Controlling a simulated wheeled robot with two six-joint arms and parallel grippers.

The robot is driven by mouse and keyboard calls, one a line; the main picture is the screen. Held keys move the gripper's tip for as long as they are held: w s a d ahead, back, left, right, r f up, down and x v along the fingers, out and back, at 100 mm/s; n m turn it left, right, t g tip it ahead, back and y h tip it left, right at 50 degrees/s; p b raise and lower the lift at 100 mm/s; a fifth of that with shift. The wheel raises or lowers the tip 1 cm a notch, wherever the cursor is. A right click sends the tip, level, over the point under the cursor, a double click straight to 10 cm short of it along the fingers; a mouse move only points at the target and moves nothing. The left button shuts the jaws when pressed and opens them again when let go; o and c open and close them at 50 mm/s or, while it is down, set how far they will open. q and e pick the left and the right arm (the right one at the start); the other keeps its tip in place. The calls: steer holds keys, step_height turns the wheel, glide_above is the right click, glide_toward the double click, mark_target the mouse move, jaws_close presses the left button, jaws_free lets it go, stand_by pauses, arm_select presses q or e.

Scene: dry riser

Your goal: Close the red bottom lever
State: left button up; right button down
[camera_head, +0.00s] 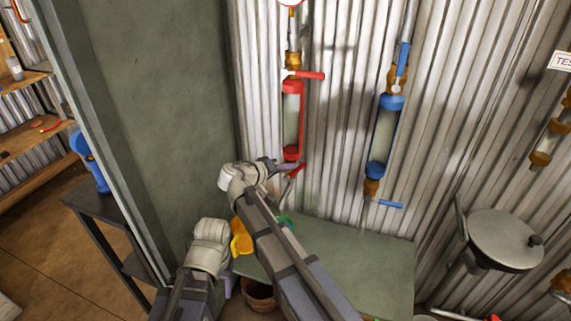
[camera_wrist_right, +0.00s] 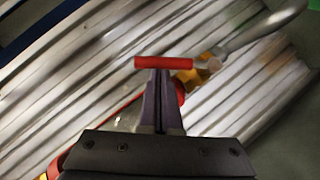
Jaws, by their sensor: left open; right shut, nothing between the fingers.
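The red bottom lever (camera_head: 297,170) sits below the red-framed sight tube (camera_head: 292,120) on the corrugated wall, tilted up to the right. In the right wrist view the lever (camera_wrist_right: 163,62) lies across the tips of my right gripper (camera_wrist_right: 160,75), whose fingers are shut with nothing between them. Whether they touch it I cannot tell. In the head view my right gripper (camera_head: 287,167) is right at the lever, partly covering the valve. My left gripper (camera_head: 210,243) is low on the left, away from the lever; its fingers are mostly hidden.
A red upper lever (camera_head: 308,75) points right above the tube. A blue-framed tube (camera_head: 384,135) with a blue bottom lever (camera_head: 390,204) is to the right. A green table (camera_head: 355,265) stands below, with a yellow object (camera_head: 241,238) near my arms. A round metal lid (camera_head: 505,240) is at right.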

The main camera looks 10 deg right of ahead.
steer(key=shift+s+d+f+m+t+y+p, duration=0.15)
steer(key=shift+s+d+f+m+y+p, duration=0.1)
steer(key=shift+s+d+m+y, duration=0.15)
steer(key=shift+s+d+f+m+t+y+p, duration=0.1)
steer(key=shift+s+d+m+t+y+p, duration=0.15)
steer(key=shift+d+m+y, duration=0.2)
steer(key=d+f+m+y, duration=0.1)
steer(key=s+d+f+m+t+y+b, duration=0.1)
steer(key=f+m+y, duration=0.1)
steer(key=shift+s+d+f+y, duration=0.2)
steer(key=shift+f+y, duration=0.05)
steer(key=shift+d+f+b, duration=0.1)
steer(key=shift+b, duration=0.25)
